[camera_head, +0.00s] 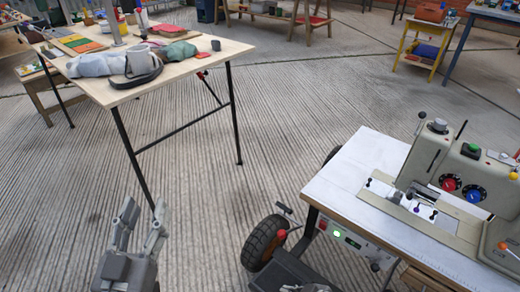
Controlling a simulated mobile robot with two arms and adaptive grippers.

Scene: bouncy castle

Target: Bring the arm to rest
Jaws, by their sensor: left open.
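My left gripper (139,228) is at the lower left of the head view, in front of the wooden table. It points up and away, with its two grey fingers apart and nothing between them. It is over the ribbed floor, apart from the table and the machine cart. At the bottom edge a small grey part shows, but I cannot tell whether it belongs to my right arm. My right gripper cannot be made out.
A wooden table (196,61) with cloths and a dark strap stands at upper left on thin black legs. A wheeled cart (345,185) carrying a beige machine (450,165) stands at right; its black tyre (264,242) is near. Ribbed floor (310,95) lies open between them.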

